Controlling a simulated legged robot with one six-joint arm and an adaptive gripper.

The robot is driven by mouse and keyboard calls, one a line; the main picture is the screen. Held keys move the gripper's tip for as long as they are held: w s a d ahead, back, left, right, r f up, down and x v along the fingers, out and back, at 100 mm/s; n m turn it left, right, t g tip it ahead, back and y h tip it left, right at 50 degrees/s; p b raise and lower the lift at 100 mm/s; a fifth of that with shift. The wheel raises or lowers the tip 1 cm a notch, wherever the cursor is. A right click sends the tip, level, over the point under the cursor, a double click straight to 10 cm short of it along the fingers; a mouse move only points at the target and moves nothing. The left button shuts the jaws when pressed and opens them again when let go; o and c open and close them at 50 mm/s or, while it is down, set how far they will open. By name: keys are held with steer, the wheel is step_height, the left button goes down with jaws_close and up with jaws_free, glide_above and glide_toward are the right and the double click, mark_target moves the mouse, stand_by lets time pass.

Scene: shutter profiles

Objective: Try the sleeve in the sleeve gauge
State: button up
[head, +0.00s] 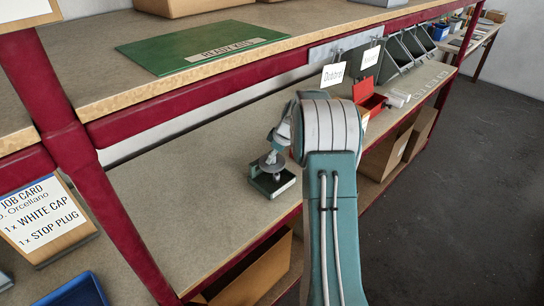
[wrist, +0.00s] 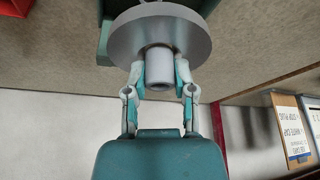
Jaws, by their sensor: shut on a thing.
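The sleeve gauge (head: 271,184) stands on the lower shelf in the head view, with a dark green base and a grey round disc. In the wrist view its disc (wrist: 190,37) lies just beyond the fingertips. My gripper (wrist: 160,75) is shut on the sleeve (wrist: 158,67), a short pale grey cylinder, with one finger on each side. The sleeve's far end is against or very near the middle of the disc. I cannot tell whether it sits around a pin there. In the head view my arm hides most of the gripper, and I cannot make out the sleeve.
A red open box (head: 370,97) and grey bins (head: 396,54) stand farther along the shelf. A green board (head: 200,46) lies on the upper shelf. A red post (head: 84,165) and a job card (head: 45,218) are at the left. The shelf left of the gauge is clear.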

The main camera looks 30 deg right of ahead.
steer(key=o, duration=0.9)
steer(key=shift+r, duration=0.1)
steer(key=shift+s+d+r, duration=0.35)
steer(key=shift+s+r, duration=0.1)
steer(key=shift+r, duration=0.2)
steer(key=shift+s+d+r, duration=0.35)
steer(key=shift+s+r, duration=0.1)
steer(key=shift+r, duration=0.15)
steer(key=s+d, duration=0.2)
steer(key=s, duration=0.1)
steer(key=s+d, duration=0.2)
steer(key=s, duration=0.1)
steer(key=s+d, duration=0.2)
steer(key=s, duration=0.1)
steer(key=shift+f, duration=0.1)
